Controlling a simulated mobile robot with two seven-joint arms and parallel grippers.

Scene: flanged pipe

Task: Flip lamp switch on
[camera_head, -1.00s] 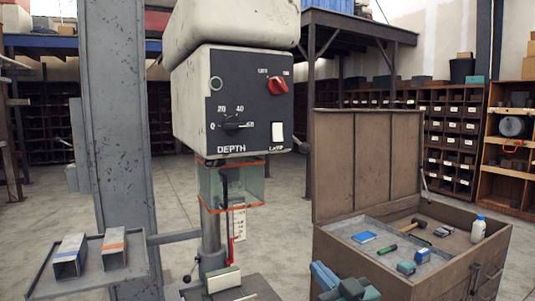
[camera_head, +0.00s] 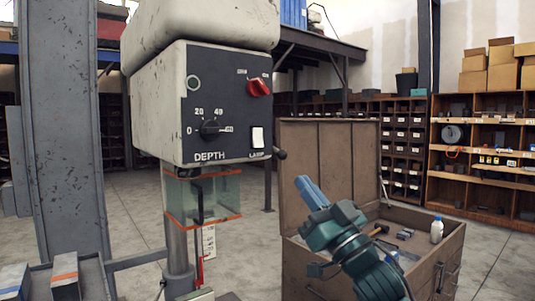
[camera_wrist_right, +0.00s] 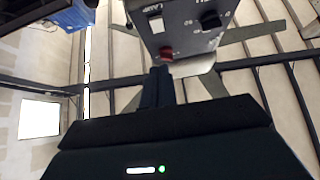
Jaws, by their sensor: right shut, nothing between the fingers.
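The drill press control panel (camera_head: 228,100) is dark with a white lamp switch (camera_head: 257,137) at its lower right, above the word LAMP. I cannot tell which way the switch is set. My right gripper (camera_head: 303,182) is shut and empty, with blue fingers and a teal wrist. In the head view it is below and right of the switch, pointing up and left. In the right wrist view the shut fingers (camera_wrist_right: 161,72) point towards the panel (camera_wrist_right: 185,30), where the switch (camera_wrist_right: 155,23) shows near the top. The fingers appear apart from the panel. My left gripper is out of view.
A red knob (camera_head: 258,87) is above the switch and a black depth knob (camera_head: 210,128) is to its left. A clear guard (camera_head: 221,196) hangs below the head. An open wooden chest (camera_head: 450,244) stands behind my right arm, with a white bottle (camera_head: 437,229) in it.

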